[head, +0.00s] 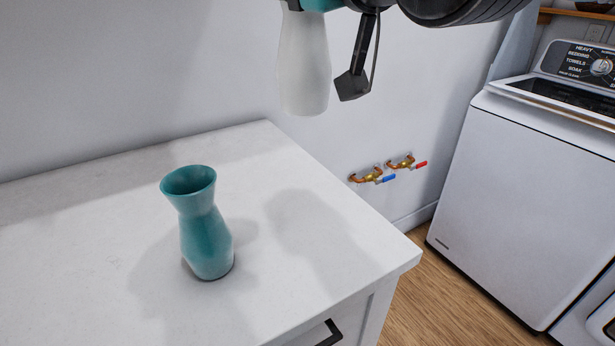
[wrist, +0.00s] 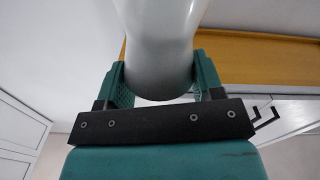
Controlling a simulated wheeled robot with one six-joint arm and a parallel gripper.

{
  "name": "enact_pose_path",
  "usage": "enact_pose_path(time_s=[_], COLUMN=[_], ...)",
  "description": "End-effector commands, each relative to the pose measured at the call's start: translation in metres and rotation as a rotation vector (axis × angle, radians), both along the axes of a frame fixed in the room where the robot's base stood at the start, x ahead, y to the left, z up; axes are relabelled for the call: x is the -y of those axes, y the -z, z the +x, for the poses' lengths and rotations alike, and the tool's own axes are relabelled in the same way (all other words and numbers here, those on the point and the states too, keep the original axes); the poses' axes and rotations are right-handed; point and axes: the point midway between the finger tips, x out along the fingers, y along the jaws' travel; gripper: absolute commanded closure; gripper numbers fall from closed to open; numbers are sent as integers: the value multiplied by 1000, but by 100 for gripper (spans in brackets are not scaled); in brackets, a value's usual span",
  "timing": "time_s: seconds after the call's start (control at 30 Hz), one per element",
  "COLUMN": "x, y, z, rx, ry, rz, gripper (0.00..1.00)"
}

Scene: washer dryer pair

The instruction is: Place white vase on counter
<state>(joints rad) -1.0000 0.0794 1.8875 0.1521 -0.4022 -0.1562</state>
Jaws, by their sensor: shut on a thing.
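The white vase (head: 303,72) hangs upright in the air above the back right part of the counter in the head view. My gripper (wrist: 160,78) is shut on the vase, with a green finger on each side of it in the wrist view. The vase (wrist: 160,35) also fills the top middle of the wrist view. In the head view my gripper is mostly cut off by the top edge. The white counter (head: 150,310) lies below, and the vase is clear of its top. A shadow falls on the counter's right part.
A teal vase (head: 206,235) stands upright on the counter, left of the held vase. The counter's right part is bare. Pipes with a blue valve (head: 383,179) and a red valve (head: 418,164) come from the wall. A white washer (head: 520,190) stands at the right.

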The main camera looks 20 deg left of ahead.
Motion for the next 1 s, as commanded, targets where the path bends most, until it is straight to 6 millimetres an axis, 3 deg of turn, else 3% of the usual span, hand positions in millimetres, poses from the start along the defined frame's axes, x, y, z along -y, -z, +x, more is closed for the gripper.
enact_pose_path(time_s=[0.13, 0.5, 1.0], x=[-2, -1, -1], y=[20, 123, 189], z=[-4, -3, -3], rx=[-2, -2, 0], ry=[-7, -6, -5], rz=[-6, -8, -5], gripper=[100, 100, 100])
